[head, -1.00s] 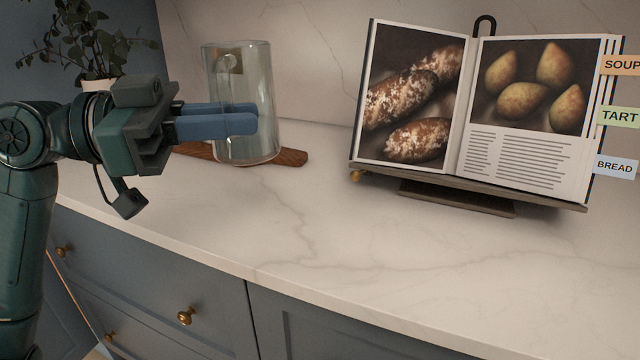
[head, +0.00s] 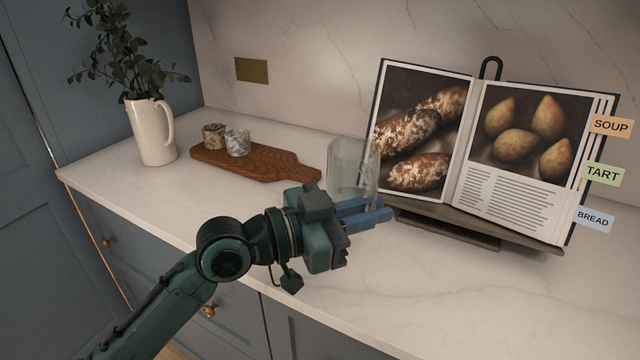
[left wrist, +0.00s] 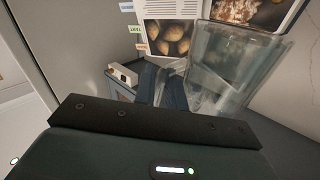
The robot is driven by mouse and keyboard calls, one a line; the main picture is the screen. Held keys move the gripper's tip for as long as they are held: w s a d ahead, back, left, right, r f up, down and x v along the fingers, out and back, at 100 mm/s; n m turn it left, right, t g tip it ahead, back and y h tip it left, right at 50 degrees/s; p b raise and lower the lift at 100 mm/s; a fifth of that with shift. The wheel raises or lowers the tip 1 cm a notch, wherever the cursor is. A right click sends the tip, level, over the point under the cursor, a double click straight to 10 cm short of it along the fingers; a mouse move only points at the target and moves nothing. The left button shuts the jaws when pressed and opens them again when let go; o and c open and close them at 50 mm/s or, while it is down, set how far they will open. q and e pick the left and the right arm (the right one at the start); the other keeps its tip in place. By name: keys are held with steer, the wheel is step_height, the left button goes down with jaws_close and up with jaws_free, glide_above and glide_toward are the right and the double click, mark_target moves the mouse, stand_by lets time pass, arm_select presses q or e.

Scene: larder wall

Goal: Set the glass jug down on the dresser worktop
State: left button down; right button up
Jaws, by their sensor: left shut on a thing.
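The clear glass jug (head: 350,165) is upright in the head view, in front of the left edge of the open cookbook. My left gripper (head: 384,208) is shut on it, its blue fingers across the jug's lower part. The jug also shows in the left wrist view (left wrist: 232,58), beside the blue fingers (left wrist: 162,88). The fingers and wrist hide the jug's base, so I cannot tell whether it touches the pale marble worktop (head: 400,290). My right gripper is out of view.
The cookbook (head: 515,180) stands on a dark wooden stand (head: 450,222), close to the jug. A wooden board (head: 260,165) with two small cups (head: 226,140) lies left of it. A white pitcher of leaves (head: 152,135) stands further left. The front right worktop is clear.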

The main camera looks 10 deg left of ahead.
arm_select(q)
steer(key=f, duration=0.3)
steer(key=f+b, duration=0.1)
steer(key=f, duration=0.2)
steer(key=d+f, duration=0.1)
steer(key=f, duration=0.3)
steer(key=shift+s+d+b, duration=0.1)
steer(key=shift+s+b, duration=0.2)
steer(key=shift+f, duration=0.2)
steer(key=c, duration=1.5)
jaws_free()
steer(key=shift+o, duration=0.2)
